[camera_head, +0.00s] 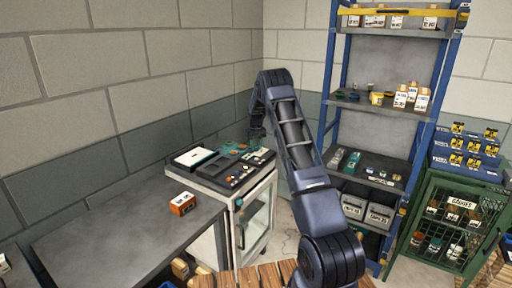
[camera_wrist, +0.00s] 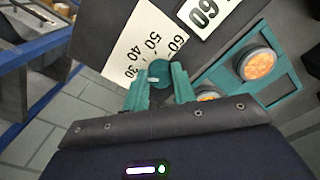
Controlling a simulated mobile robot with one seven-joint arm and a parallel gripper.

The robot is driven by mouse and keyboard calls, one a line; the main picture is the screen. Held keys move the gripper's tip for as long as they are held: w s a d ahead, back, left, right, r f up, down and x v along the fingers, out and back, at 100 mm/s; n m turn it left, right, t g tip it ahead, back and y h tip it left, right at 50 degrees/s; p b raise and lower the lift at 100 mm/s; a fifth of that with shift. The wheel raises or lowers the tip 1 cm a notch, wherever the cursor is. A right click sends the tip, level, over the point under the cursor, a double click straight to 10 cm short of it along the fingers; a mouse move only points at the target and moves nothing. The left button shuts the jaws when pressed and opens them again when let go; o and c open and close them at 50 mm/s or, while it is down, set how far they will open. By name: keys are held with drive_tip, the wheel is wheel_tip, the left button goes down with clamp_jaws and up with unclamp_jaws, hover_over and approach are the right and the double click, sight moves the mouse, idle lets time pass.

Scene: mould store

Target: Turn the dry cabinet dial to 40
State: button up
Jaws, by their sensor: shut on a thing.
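The dry cabinet (camera_head: 255,215) is a white cabinet with a glass door, at the end of the grey bench in the head view. Its dark top panel carries small teal parts. My gripper (camera_head: 257,138) reaches down over the back of this panel. In the wrist view my gripper (camera_wrist: 160,88) has its teal fingers shut on the round teal dial (camera_wrist: 160,71). A white scale (camera_wrist: 146,48) beside the dial shows 30, 40, 50 and 60. A small white mark shows on the dial, but its exact reading is unclear. The fingers hide part of the dial.
Two orange round lamps sit in a teal frame (camera_wrist: 287,80), one partly hidden by a finger. An orange-and-white box (camera_head: 182,204) stands on the bench (camera_head: 110,235). A blue shelf rack (camera_head: 385,45) stands behind my arm.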

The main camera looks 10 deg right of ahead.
sight(256, 147)
drive_tip(key=m, duration=0.6)
drive_tip(key=shift+m, duration=0.3)
idle(0.5)
drive_tip(key=o, duration=1)
drive_tip(key=shift+a, duration=0.1)
wheel_tip(256, 147, up, 11)
drive_tip(key=shift+f, duration=0.1)
